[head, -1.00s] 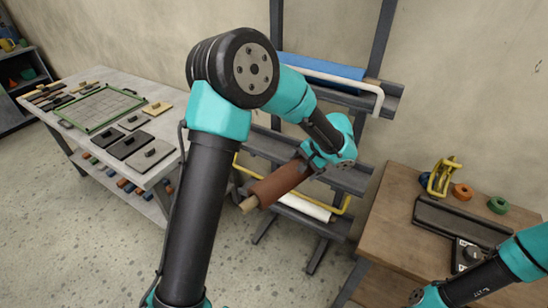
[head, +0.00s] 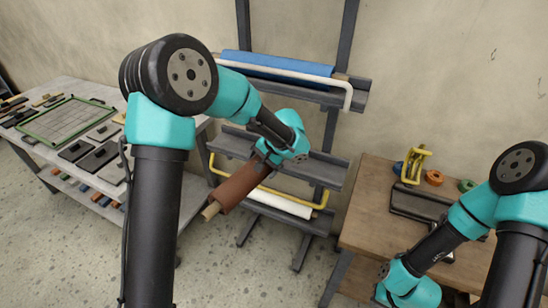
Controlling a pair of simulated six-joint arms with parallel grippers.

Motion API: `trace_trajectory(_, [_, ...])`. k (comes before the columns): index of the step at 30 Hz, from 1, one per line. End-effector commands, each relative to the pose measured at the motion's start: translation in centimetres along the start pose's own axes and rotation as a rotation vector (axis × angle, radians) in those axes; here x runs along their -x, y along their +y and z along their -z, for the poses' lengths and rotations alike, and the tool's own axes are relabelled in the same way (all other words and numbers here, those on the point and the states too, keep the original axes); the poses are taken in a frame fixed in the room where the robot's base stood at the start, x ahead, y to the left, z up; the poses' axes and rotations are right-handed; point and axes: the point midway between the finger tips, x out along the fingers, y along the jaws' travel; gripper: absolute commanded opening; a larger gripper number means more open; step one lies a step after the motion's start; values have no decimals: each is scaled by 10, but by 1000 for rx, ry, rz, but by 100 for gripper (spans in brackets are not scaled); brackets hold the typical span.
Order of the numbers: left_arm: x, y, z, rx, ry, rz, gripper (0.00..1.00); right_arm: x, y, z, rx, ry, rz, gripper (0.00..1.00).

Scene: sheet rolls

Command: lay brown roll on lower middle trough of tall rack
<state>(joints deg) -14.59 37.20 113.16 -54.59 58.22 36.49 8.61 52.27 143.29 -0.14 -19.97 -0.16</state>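The brown roll (head: 238,188), with a pale wooden core end, is held at a tilt in front of the tall rack (head: 346,60). My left gripper (head: 264,158) is shut around the roll's upper right end; its fingers are partly hidden by the wrist. Behind the roll, a grey trough (head: 326,170) of the rack looks empty where it shows. The roll looks apart from it, though depth is hard to judge. My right gripper's wrist (head: 412,288) is low over the wooden table; its fingers cannot be made out.
A blue roll (head: 275,64) lies on a higher trough behind a white bar (head: 347,97). A white roll (head: 290,205) lies lower, beside a yellow bar (head: 322,199). A wooden table (head: 362,222) stands right with a dark tray; a grey workbench (head: 60,125) stands left.

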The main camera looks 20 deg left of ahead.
Motion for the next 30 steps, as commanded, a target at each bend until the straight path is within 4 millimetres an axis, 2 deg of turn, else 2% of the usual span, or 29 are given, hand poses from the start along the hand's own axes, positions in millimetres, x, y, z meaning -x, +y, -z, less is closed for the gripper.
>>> trace_trajectory(8, [-8,-8,18,-190,107,24,20,0,0,0,0,0,0,0])
trace_trajectory(15, [-20,-10,44,-524,265,71,20,0,0,0,0,0,0,0])
trace_trajectory(24, [-30,1,66,-971,453,145,20,0,0,0,0,0,0,0])
trace_trajectory(30, [-32,10,72,-1164,528,181,20,0,0,0,0,0,0,0])
